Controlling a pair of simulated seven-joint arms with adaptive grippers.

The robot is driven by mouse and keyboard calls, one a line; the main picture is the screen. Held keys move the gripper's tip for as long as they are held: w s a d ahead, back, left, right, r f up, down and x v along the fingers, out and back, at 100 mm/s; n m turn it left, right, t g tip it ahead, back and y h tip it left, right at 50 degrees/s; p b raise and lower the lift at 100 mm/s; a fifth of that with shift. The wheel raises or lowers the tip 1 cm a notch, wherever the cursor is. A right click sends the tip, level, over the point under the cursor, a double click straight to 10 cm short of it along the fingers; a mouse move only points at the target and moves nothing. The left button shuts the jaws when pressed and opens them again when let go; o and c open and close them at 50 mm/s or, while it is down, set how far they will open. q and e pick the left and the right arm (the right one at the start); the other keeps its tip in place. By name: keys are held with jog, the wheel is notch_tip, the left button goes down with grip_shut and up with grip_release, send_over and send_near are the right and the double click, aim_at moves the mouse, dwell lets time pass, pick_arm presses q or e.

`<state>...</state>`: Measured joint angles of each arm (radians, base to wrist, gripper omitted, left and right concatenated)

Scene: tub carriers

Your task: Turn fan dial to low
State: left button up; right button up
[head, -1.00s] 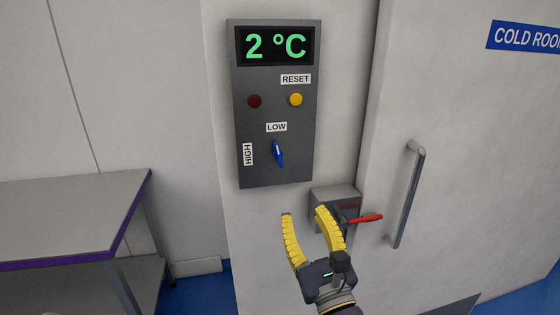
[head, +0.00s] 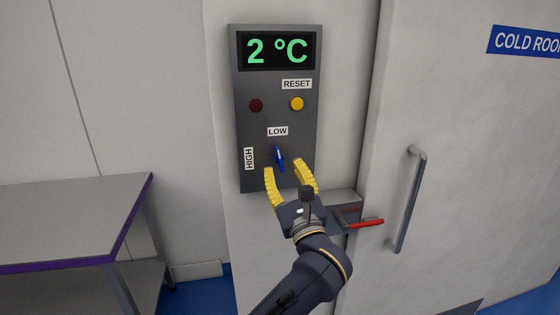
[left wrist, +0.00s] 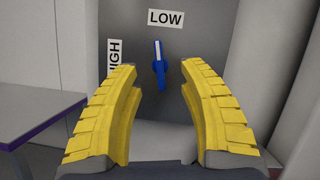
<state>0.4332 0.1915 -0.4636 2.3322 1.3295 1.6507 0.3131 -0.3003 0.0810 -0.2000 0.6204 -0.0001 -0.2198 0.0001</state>
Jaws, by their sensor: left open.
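The blue fan dial (head: 279,158) is on the lower part of a grey control panel (head: 303,130) on the wall. Its handle stands nearly upright, its upper end towards the LOW label (head: 278,131). The HIGH label (head: 249,158) is to its left. My left gripper (head: 287,168) is open, with yellow fingers just below and around the dial in the picture; I see no contact. In the left wrist view the dial (left wrist: 159,65) shows between and beyond the fingertips (left wrist: 160,72), with a white stripe on its upper part. My right gripper is not in view.
Above the dial are a dark red lamp (head: 256,105), a yellow button (head: 297,104) under RESET, and a 2 °C display (head: 279,49). A red-handled latch (head: 366,223) and door handle (head: 408,200) are to the right. A table (head: 70,220) stands left.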

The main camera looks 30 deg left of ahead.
aim_at(281, 163)
pick_arm(q)
jog(key=shift+x, duration=2)
jog(key=shift+c, duration=0.2)
grip_shut()
